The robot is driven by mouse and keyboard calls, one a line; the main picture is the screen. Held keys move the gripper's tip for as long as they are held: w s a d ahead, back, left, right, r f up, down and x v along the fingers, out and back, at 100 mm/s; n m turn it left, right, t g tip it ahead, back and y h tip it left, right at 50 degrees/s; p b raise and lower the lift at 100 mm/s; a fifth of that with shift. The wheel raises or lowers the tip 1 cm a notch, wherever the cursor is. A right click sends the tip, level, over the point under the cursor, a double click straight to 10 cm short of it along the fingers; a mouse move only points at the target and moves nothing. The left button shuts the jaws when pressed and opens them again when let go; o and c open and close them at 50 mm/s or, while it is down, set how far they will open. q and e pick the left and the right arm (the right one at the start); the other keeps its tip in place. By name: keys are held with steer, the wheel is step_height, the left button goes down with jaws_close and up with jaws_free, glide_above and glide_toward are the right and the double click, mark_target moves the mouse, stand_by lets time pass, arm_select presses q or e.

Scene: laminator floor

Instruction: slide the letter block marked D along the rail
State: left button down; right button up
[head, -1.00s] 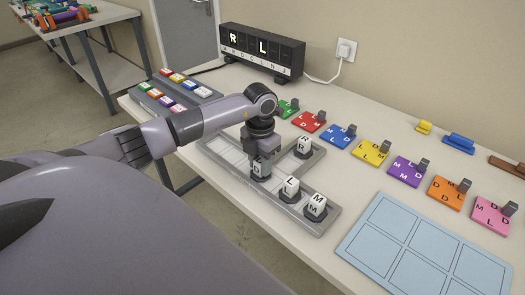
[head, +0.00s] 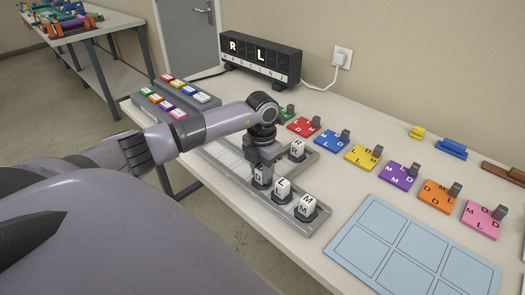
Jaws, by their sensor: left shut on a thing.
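The white letter block marked D (head: 261,177) stands in the near rail of the grey slotted frame (head: 233,174). My left gripper (head: 262,167) comes down on it from above and is shut on it, hiding its upper part. White blocks marked L (head: 283,191) and M (head: 306,206) stand in dark holders further right on the same rail. L is close to D; I cannot tell if they touch. A block marked R (head: 298,150) stands on the frame's far branch. My right gripper is not in view.
A black display (head: 260,58) shows R and L lit. Coloured letter tiles with grey posts, such as the blue one (head: 332,140), line the table behind the frame. A tray of coloured blocks (head: 177,98) stands at left. A pale blue gridded mat (head: 400,250) lies at right.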

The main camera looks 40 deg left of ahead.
arm_select(q)
steer(key=c, duration=0.6)
jaws_free()
steer(key=shift+c, duration=0.2)
steer(key=shift+r, duration=0.15)
step_height(320, 180, up, 7)
steer(key=shift+b, duration=0.35)
steer(key=shift+c, duration=0.4)
